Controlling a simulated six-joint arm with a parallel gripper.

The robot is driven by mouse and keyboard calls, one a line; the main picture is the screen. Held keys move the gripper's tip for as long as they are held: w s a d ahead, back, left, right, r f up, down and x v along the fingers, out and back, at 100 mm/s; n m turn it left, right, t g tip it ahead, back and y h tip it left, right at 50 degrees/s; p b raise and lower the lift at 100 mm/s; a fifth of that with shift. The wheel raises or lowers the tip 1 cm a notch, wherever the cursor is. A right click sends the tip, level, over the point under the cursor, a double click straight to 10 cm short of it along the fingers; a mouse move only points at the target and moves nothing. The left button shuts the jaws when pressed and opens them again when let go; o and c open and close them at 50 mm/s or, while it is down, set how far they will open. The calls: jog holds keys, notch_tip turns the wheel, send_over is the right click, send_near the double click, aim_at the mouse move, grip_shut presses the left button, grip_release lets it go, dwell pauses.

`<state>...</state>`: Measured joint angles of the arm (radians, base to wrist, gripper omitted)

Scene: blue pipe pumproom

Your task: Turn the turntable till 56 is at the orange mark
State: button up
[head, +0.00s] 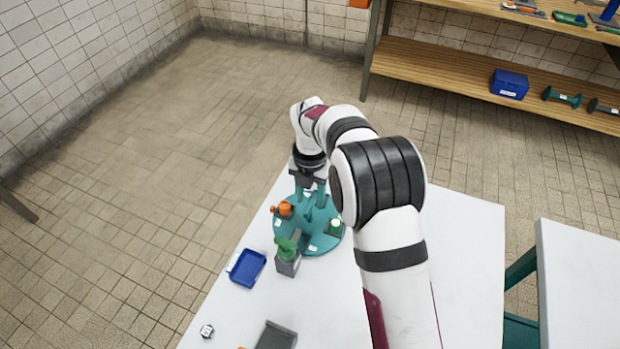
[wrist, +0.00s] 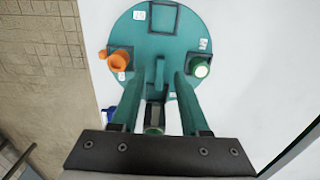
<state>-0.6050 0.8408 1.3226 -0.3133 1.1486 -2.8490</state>
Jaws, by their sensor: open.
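The turntable (head: 318,240) is a round teal disc on the white table; it also shows in the wrist view (wrist: 145,40). White number labels, such as one at the right (wrist: 203,43), sit near its rim, but I cannot read them surely. An orange piece (wrist: 120,58) and a green, white-topped piece (wrist: 201,70) stand in holders on it; an empty dark square frame (wrist: 163,18) is at the top. My gripper (wrist: 160,80) is open above the disc, its fingers on either side of a teal upright handle (wrist: 158,70). Contact is unclear. I cannot make out the orange mark.
A grey holder with a green piece (head: 287,250) is at the turntable's near edge. A blue tray (head: 246,268), a hex nut (head: 207,331) and a grey tray (head: 277,337) lie nearer. The table (head: 465,240) is clear at right.

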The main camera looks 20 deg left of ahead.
aim_at(310, 205)
notch_tip(310, 205, up, 14)
dwell(0.4)
